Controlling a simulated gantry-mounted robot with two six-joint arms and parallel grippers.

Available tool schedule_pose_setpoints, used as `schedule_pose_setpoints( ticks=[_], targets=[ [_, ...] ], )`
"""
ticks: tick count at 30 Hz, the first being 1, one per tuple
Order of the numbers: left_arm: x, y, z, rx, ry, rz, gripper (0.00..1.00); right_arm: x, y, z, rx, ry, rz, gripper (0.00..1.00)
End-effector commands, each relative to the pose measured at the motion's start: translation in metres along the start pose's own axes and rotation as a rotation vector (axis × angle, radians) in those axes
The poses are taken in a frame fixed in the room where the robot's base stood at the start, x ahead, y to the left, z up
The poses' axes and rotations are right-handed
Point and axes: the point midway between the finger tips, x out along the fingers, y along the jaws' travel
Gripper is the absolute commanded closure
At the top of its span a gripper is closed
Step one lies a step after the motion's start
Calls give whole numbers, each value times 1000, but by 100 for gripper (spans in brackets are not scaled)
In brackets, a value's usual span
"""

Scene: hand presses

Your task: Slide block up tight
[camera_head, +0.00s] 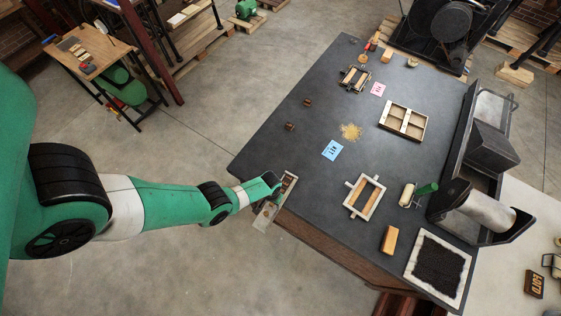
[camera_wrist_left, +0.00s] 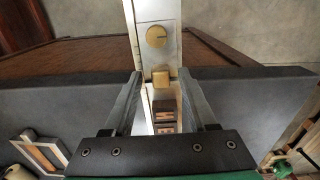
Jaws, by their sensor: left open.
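A metal composing stick (camera_head: 264,216) lies over the near left edge of the dark table, with its outer end past the edge. In the left wrist view the stick (camera_wrist_left: 173,43) runs up the middle and carries a round slotted brass disc (camera_wrist_left: 156,36). A small brass block (camera_wrist_left: 162,76) sits in its channel, with dark and wood-coloured type blocks (camera_wrist_left: 164,112) just below it in the picture. My left gripper (camera_wrist_left: 163,82) is open, one finger on each side of the brass block. I cannot tell whether the fingers touch it. My right gripper is out of view.
The table (camera_head: 290,165) is clear around the stick. A pale wooden frame (camera_head: 365,197), a blue card (camera_head: 332,150), small dark blocks (camera_head: 289,127) and an orange block (camera_head: 389,240) lie farther in. A black hand press (camera_head: 490,140) stands at right.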

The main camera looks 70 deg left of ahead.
Motion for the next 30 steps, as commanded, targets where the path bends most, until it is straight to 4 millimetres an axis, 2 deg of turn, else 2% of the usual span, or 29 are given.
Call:
schedule_pose_setpoints(
  ticks=[7, 16, 30],
  targets=[
    [0, -1, 0, -2, 0, 0, 44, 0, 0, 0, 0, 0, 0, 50],
    [0, -1, 0, -1, 0, 0, 98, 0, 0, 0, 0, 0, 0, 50],
    [0, 0, 0, -1, 0, 0, 100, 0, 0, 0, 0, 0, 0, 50]
  ],
)
